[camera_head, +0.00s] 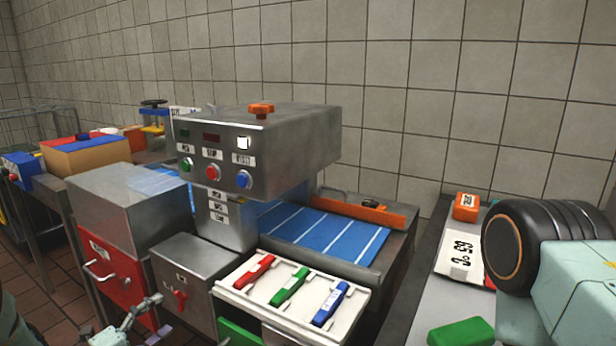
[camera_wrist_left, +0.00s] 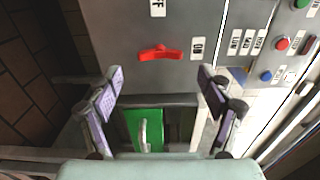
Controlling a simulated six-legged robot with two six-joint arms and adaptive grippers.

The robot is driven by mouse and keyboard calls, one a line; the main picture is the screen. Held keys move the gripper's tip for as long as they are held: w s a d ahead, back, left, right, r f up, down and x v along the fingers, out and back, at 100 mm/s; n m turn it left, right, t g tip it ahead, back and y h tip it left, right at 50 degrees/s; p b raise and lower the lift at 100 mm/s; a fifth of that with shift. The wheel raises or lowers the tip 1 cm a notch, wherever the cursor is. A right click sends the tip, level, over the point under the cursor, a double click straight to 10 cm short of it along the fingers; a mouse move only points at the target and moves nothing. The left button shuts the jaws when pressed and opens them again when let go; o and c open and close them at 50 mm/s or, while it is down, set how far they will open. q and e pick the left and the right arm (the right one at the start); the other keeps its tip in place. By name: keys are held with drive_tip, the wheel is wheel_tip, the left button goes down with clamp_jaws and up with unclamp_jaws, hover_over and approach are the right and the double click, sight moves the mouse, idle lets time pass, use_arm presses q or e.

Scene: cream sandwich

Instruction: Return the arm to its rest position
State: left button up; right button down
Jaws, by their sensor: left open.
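My left gripper (camera_head: 138,322) shows at the bottom left in the head view, in front of the grey cabinet (camera_head: 187,262) with a red rotary handle. In the left wrist view its two fingers (camera_wrist_left: 158,80) are spread wide, with nothing between the tips. The red handle (camera_wrist_left: 160,53) is just beyond the fingertips and apart from them. A green box or drawer front (camera_wrist_left: 146,131) with a pale handle lies below, between the fingers. My right gripper is not in view; a teal and black arm part of mine fills the right of the head view.
A machine with buttons (camera_head: 262,150) stands above a blue conveyor (camera_head: 325,235). A white tray (camera_head: 240,297) holds red, green and blue tools. A red-doored cabinet (camera_head: 112,285) stands left. An orange block (camera_head: 466,207) and a green block (camera_head: 461,332) lie on the right counter.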

sight(176, 303)
use_arm(q)
drive_tip(key=x, duration=0.4)
drive_tip(key=shift+w+d, duration=0.15)
drive_tip(key=shift+d, duration=0.05)
drive_tip(key=shift+a+f+n+b, duration=0.1)
drive_tip(key=shift+n+b, duration=0.2)
drive_tip(key=shift+n, duration=0.2)
drive_tip(key=shift+n+b, duration=0.4)
drive_tip(key=shift+n, duration=0.8)
drive_tip(key=shift+n+b, duration=0.45)
drive_tip(key=shift+n, duration=0.75)
drive_tip(key=n+b, duration=0.1)
drive_tip(key=n, duration=0.2)
drive_tip(key=shift+a, duration=0.1)
drive_tip(key=n+b, duration=0.1)
drive_tip(key=n, duration=0.2)
drive_tip(key=n+b, duration=0.1)
drive_tip(key=n, duration=0.2)
drive_tip(key=shift+r, duration=0.25)
drive_tip(key=shift+a+n+b, duration=0.1)
drive_tip(key=shift+n+b, duration=0.4)
drive_tip(key=shift+n, duration=1.1)
